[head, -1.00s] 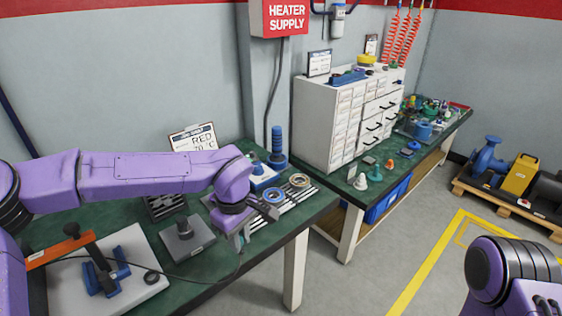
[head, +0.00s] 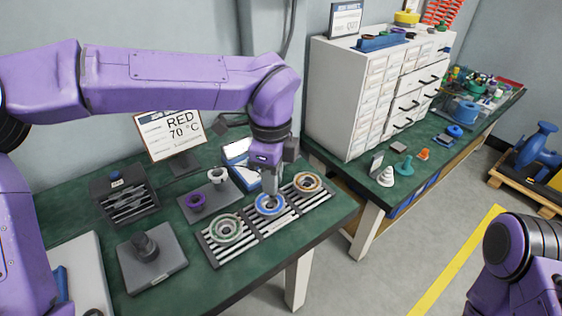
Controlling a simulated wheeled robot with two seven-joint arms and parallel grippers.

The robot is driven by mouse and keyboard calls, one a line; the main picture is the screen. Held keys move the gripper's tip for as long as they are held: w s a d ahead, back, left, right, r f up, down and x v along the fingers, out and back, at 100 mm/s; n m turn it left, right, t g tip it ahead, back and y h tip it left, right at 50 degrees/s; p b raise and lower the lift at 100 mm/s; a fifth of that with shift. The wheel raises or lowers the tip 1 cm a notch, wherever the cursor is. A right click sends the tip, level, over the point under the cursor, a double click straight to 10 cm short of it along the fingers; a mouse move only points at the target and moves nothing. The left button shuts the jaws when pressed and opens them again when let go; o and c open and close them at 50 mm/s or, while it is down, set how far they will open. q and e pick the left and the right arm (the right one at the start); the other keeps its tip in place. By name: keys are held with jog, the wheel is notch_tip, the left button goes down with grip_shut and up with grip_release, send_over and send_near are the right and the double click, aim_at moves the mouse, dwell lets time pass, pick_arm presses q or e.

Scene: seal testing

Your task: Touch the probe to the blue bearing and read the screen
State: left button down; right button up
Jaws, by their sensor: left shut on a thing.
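Three bearings lie in a row on a slatted metal rack (head: 248,245): a green one (head: 226,230), the blue bearing (head: 261,210) in the middle and an orange-brown one (head: 307,182). My left gripper (head: 269,186) points down over the blue bearing, shut on a small grey probe. The probe's lower end is at the bearing's middle or inner ring; I cannot tell whether it touches. The gripper hides part of the bearing's far side. A blue and white device (head: 236,152), perhaps the one with the screen, stands behind, partly hidden; no reading shows. My right gripper is out of view.
A sign (head: 172,135) reads "RED 70 °C". A plate with purple and white rings (head: 204,200), a dark slotted block (head: 124,195) and a grey plate with a dark knob (head: 150,258) stand left of the rack. A white drawer cabinet (head: 345,95) stands right.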

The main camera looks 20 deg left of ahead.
pick_arm(q)
jog(key=shift+w+n, duration=0.25)
jog(key=shift+n, duration=0.55)
jog(key=shift+s+f+b, duration=0.2)
jog(key=shift+f+b, duration=0.35)
jog(key=shift+w+f+b, duration=0.1)
jog(key=shift+f+b, duration=0.85)
jog(key=shift+f, duration=0.6)
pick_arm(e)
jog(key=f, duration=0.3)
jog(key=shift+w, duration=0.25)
pick_arm(q)
jog(key=shift+f+b, duration=0.8)
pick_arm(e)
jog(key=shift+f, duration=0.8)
pick_arm(q)
jog(key=shift+r, duration=0.1)
jog(key=c, duration=0.9)
grip_release()
